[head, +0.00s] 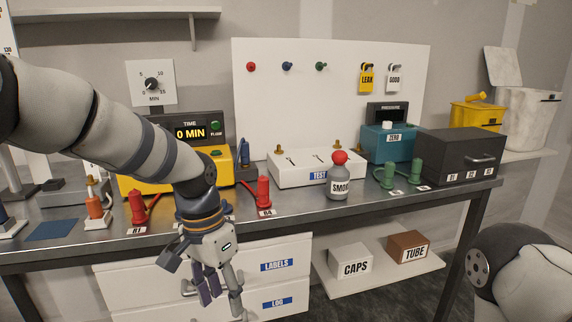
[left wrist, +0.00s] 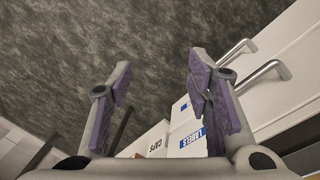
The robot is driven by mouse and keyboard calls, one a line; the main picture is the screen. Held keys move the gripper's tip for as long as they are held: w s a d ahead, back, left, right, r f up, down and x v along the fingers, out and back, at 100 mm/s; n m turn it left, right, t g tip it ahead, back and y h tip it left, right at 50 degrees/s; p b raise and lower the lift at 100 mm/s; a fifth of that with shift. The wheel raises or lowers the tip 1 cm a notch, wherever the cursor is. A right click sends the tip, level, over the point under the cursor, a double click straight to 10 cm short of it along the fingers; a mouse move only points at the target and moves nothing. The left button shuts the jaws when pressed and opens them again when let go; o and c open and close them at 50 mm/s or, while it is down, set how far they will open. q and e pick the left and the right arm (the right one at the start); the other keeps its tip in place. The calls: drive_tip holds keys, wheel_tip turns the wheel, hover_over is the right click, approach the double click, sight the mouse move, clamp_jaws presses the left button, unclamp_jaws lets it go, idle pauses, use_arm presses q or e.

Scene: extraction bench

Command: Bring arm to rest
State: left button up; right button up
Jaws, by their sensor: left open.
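My left arm comes in from the left in the head view. Its gripper (head: 222,290) hangs pointing down in front of the bench's front edge, before the white drawers (head: 210,262). In the left wrist view my left gripper (left wrist: 155,80) has its two purple-padded fingers well apart, with nothing between them but the dark floor behind. The gripper is open and empty. A pale rounded part of mine shows at the lower right of the head view, but no right gripper is seen.
The bench (head: 300,208) carries red pumps (head: 264,192), a grey SMOKE bottle (head: 339,182), green pumps (head: 416,172), a yellow timer box (head: 222,165) and a black box (head: 458,155). Drawer handles (left wrist: 270,72) are near the left gripper. CAPS (head: 351,262) and TUBE (head: 409,246) boxes sit on a lower shelf.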

use_arm(q)
drive_tip(key=s+a+f+n, duration=0.3)
drive_tip(key=s+f, duration=1.1)
drive_tip(key=f, duration=0.5)
drive_tip(key=s+a+f+n, duration=0.2)
drive_tip(key=s+a, duration=0.2)
drive_tip(key=s, duration=0.7)
drive_tip(key=s+a+f+n+y, duration=0.1)
drive_tip(key=s+a, duration=0.3)
drive_tip(key=s, duration=0.7)
drive_tip(key=shift+f+n+g, duration=0.3)
drive_tip(key=shift+f+n, duration=0.35)
drive_tip(key=shift+n, duration=0.05)
drive_tip(key=shift+a, duration=0.1)
drive_tip(key=shift+c, duration=0.5)
